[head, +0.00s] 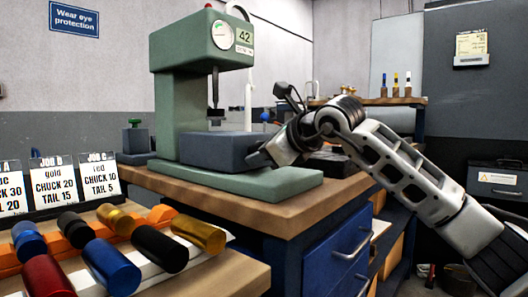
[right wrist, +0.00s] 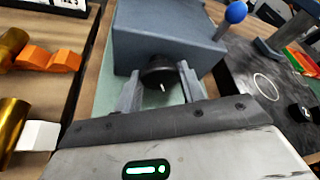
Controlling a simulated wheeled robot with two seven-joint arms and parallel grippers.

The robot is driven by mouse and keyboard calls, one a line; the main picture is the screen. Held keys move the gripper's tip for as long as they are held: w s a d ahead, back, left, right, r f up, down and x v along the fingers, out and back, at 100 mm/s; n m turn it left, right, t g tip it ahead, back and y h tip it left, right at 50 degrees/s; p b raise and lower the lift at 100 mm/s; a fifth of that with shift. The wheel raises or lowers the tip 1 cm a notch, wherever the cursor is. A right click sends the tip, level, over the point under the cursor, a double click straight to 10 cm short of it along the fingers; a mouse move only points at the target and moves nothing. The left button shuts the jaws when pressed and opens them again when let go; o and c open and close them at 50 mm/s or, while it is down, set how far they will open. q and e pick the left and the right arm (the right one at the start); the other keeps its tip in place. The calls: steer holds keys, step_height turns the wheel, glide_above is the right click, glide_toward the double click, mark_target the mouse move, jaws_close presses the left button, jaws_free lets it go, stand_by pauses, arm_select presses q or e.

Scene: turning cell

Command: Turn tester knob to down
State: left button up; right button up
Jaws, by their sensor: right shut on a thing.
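The green hardness tester (head: 185,52) stands on the wooden bench, with a dial and a "42" label on its head. A blue-grey block (head: 205,150) sits on its base; it also shows in the right wrist view (right wrist: 165,30). The round black tester knob (right wrist: 158,66) is on the block's near face, with a short white mark at its lower part. My right gripper (right wrist: 161,85) is shut on the knob, one finger on each side. In the head view my right gripper (head: 262,156) reaches the block's right end and hides the knob. My left gripper is not in view.
A lever with a blue ball (right wrist: 236,12) rises beside the block, close to my right gripper. A dark plate (right wrist: 265,85) lies to the right.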

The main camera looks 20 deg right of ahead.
stand_by(0.4)
steer(key=o, duration=0.9)
steer(key=shift+s, duration=0.1)
steer(key=p+v, duration=0.1)
steer(key=v, duration=1.5)
steer(key=shift+f, duration=0.1)
steer(key=shift+o, duration=0.2)
